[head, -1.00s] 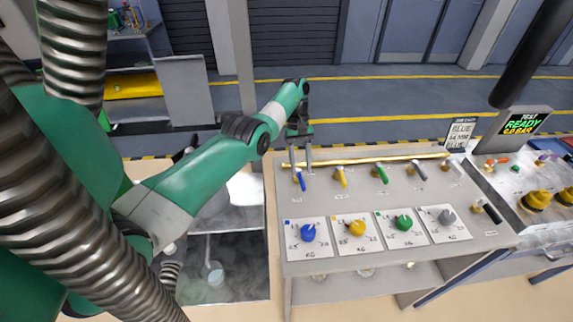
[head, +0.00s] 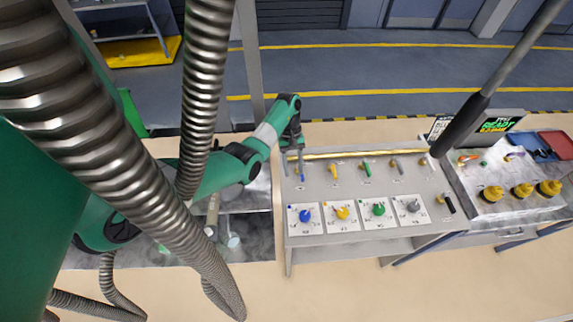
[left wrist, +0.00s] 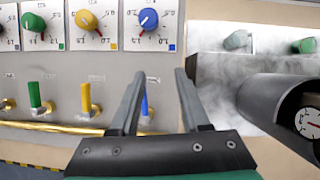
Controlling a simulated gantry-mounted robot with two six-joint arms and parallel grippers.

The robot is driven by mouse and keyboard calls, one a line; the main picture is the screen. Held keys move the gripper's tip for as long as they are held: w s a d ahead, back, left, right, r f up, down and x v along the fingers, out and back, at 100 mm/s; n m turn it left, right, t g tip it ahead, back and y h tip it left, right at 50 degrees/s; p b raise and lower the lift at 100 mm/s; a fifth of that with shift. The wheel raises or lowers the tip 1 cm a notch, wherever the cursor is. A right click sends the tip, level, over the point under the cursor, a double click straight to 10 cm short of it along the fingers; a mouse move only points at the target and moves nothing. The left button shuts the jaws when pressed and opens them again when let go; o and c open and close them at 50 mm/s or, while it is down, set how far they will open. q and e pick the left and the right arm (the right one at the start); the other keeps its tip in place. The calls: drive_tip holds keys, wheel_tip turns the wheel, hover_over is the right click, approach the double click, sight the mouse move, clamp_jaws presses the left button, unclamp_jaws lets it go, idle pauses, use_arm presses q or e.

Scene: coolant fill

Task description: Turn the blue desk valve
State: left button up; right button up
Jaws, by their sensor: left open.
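The blue desk valve (head: 302,178) is a small upright lever at the left end of the back row on the grey desk (head: 330,188). It also shows in the left wrist view (left wrist: 145,103), partly hidden by a finger. My left gripper (head: 293,174) is open and empty at this lever. In the left wrist view, my left gripper (left wrist: 159,75) has the blue lever between its fingers, close to the left finger; I cannot tell if they touch. My right gripper does not show.
Yellow (head: 333,171) and green (head: 366,169) levers stand to the right in the same row. A brass pipe (head: 350,154) runs behind them. A blue knob (head: 305,216) and other coloured knobs sit on white plates in front. A dark bar (head: 470,120) hangs over the desk's right end.

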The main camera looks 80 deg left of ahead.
use_arm(q)
drive_tip(key=s+d+r+p, duration=0.2)
drive_tip(key=d+p, duration=0.3)
drive_tip(key=shift+s+r, duration=0.3)
drive_tip(key=shift+s, duration=0.05)
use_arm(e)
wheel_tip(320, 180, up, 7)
